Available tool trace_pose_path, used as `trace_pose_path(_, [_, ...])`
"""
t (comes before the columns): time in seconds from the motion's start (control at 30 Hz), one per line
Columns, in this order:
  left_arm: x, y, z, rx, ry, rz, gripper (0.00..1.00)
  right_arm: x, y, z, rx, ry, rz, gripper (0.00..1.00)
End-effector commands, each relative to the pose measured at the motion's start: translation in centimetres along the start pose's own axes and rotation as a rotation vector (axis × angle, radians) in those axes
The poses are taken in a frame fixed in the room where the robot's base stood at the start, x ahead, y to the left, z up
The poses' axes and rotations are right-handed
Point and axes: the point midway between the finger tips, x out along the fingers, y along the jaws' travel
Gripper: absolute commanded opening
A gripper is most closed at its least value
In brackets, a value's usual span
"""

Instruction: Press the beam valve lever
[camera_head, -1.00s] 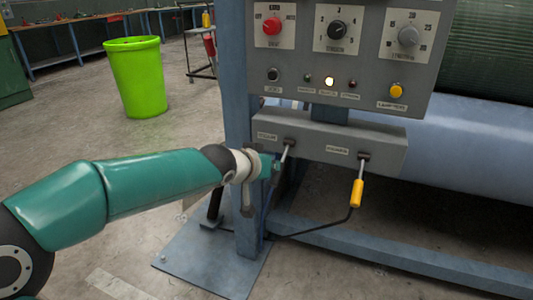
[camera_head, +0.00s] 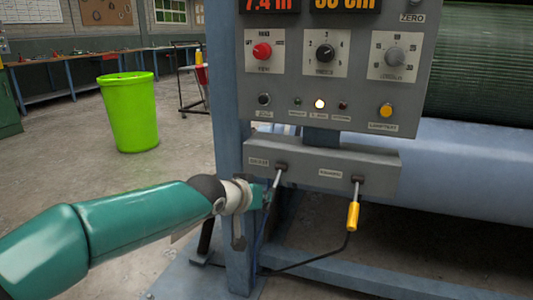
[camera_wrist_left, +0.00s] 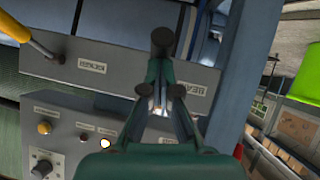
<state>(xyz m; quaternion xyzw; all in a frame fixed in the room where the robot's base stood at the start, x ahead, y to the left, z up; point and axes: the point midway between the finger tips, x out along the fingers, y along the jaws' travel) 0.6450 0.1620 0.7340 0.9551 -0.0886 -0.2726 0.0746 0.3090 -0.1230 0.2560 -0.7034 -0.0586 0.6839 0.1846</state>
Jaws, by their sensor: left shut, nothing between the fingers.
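The valve bar (camera_head: 330,160) below the control panel carries two levers. The right lever (camera_head: 353,208) has a yellow handle, which also shows in the left wrist view (camera_wrist_left: 14,26). In that view the bar is upside down, and the label beside my fingers (camera_wrist_left: 162,72) seems to read BEAM (camera_wrist_left: 196,90). A dark round knob (camera_wrist_left: 162,38) shows at the shut fingertips; I cannot tell whether they touch the lever.
The control panel (camera_head: 290,110) with knobs and a lit lamp is above the bar. A blue post (camera_head: 229,110) stands close beside my left gripper. A large pale blue roller (camera_head: 465,165) is on the right. A green bin (camera_head: 130,112) stands on open floor at left.

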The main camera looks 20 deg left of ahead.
Motion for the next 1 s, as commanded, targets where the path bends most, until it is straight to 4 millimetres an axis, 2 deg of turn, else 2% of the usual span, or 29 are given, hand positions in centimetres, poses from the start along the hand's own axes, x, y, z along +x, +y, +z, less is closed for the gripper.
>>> trace_pose_path(0.03, [0.5,0.0,1.1,0.001,-0.026,-0.002,0.00,0.1,0.0,0.0,0.000,0.000,0.000,0.40])
trace_pose_path(0.13, [0.5,0.0,1.1,0.001,-0.028,-0.003,0.00,0.0,0.0,0.0,0.000,0.000,0.000,0.40])
trace_pose_path(0.37, [-1.0,0.2,-0.5,0.001,-0.020,0.000,0.00,-1.4,-0.5,0.0,0.000,0.000,0.000,0.40])
trace_pose_path(0.5, [-3.1,0.4,-2.7,0.002,-0.007,0.004,0.00,-3.2,-1.2,0.0,0.000,0.000,0.000,0.40])
trace_pose_path(0.6, [-5.2,0.2,-2.0,0.003,-0.003,0.004,0.00,-2.9,-1.1,0.0,0.000,0.000,0.000,0.40])
trace_pose_path(0.8, [-9.4,0.1,-1.3,0.003,0.000,0.005,0.00,-3.5,-1.3,0.0,0.000,0.000,0.000,0.40])
trace_pose_path(1.0, [-12.0,0.0,-0.7,0.004,0.000,0.006,0.00,-3.9,-1.4,0.0,0.000,0.000,0.000,0.40])
